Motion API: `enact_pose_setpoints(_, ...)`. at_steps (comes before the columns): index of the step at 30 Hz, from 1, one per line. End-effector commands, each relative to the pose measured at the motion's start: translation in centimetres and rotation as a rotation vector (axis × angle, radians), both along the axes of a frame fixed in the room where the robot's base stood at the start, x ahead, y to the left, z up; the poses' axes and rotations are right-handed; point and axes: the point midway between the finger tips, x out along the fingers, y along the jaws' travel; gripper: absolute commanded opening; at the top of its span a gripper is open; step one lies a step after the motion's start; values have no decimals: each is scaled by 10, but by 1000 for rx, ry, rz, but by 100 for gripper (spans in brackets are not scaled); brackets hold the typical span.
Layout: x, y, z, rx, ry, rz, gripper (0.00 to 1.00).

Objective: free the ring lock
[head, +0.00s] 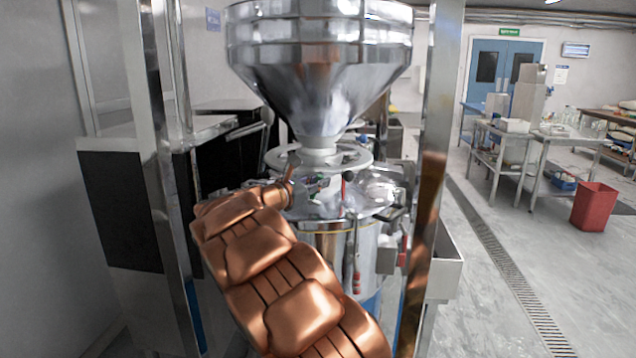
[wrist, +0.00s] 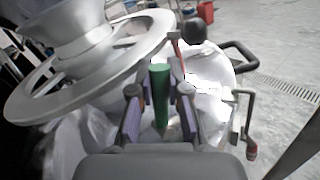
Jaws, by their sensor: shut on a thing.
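My gripper (wrist: 160,98) has its two fingers on either side of an upright green cylindrical grip (wrist: 160,82) and is shut on it. The lower end of the green grip is hidden between the fingers. A silver spoked ring (wrist: 45,105) surrounds the hopper neck, left of and close to the gripper. In the head view the ring (head: 353,161) sits below the hopper cone. There my copper-coloured arm reaches in from below, and the gripper is small and partly hidden among the machine parts. I cannot tell which part is the ring lock.
The steel hopper (head: 318,75) stands above the gripper. A steel post (head: 434,150) rises on the right and another (head: 150,150) on the left. A black handle (wrist: 240,55) and a red-ended crank (wrist: 251,153) stick out at the right. Open floor lies farther right.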

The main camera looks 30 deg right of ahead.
Motion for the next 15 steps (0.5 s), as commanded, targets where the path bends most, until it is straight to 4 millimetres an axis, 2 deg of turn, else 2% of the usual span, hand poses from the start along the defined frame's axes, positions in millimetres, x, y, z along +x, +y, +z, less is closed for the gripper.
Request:
enact_pose_setpoints(8, -1, -1, 0, 27, -21, 2, 0)
enact_pose_setpoints(15, -6, -7, -2, 126, -103, 1, 0)
